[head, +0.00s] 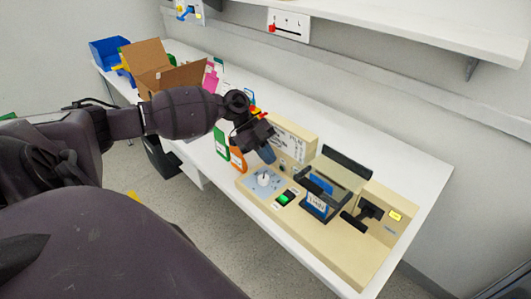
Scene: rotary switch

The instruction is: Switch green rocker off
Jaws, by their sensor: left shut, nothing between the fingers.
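The green rocker (283,199) is a small lit green switch in a black frame on the beige panel (345,255). My left gripper (268,155) is shut and empty, with its fingers pointing down above the back left part of the panel. It is apart from the green rocker, which lies lower and a little to the right in the picture. The rocker's tilt is too small to tell. My right gripper does not show.
A grey plate with a white rotary knob (264,180) sits left of the rocker. A blue-labelled part under a dark handle (317,204) stands on its right. A cardboard box (165,70) and a blue bin (107,52) are at the far left. A shelf hangs above.

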